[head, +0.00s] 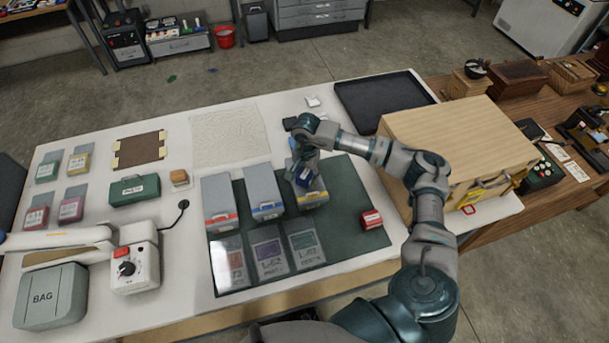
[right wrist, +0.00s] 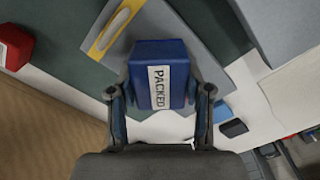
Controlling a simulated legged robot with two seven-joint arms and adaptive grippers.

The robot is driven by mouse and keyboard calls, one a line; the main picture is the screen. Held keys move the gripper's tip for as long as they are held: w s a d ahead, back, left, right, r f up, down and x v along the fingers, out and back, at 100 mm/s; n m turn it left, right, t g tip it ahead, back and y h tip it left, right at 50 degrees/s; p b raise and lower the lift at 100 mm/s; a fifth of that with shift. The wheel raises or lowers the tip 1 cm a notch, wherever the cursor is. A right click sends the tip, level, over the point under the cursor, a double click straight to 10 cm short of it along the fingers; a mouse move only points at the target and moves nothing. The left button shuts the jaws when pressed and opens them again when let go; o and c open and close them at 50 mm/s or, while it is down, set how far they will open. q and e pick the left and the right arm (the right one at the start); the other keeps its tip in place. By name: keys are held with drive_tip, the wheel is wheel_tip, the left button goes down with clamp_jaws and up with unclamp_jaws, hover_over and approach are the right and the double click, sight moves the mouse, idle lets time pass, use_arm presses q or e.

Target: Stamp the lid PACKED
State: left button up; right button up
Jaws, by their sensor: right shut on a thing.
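My right gripper (head: 305,168) is shut on a blue stamp (head: 304,177) in the head view. In the right wrist view the blue stamp (right wrist: 160,75) sits between the fingers, with a white label reading PACKED. The stamp is over the far part of the grey box with a yellow label strip (head: 313,197); that box also shows in the right wrist view (right wrist: 112,28). I cannot tell whether the stamp touches its lid. Grey boxes with a red strip (head: 219,195) and a blue strip (head: 262,187) stand to its left. My left gripper is not in view.
A red stamp block (head: 371,219) stands on the dark green mat (head: 345,222), right of the boxes. Labelled cards lie under a clear sheet at the mat's front. A large wooden crate (head: 455,130) stands close right of my arm. A black tray (head: 385,97) lies behind.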

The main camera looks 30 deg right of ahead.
drive_tip(key=shift+d+r+p, duration=0.4)
drive_tip(key=shift+d+r, duration=0.1)
drive_tip(key=shift+r, duration=0.35)
drive_tip(key=shift+d+r+p, duration=0.25)
drive_tip(key=shift+r+p, duration=0.15)
drive_tip(key=shift+r, duration=0.65)
drive_tip(key=shift+a+r+p, duration=0.4)
drive_tip(key=shift+r+p, duration=0.15)
drive_tip(key=shift+r, duration=0.25)
drive_tip(key=shift+a+r, duration=0.15)
drive_tip(key=shift+r, duration=0.1)
drive_tip(key=shift+a, duration=0.15)
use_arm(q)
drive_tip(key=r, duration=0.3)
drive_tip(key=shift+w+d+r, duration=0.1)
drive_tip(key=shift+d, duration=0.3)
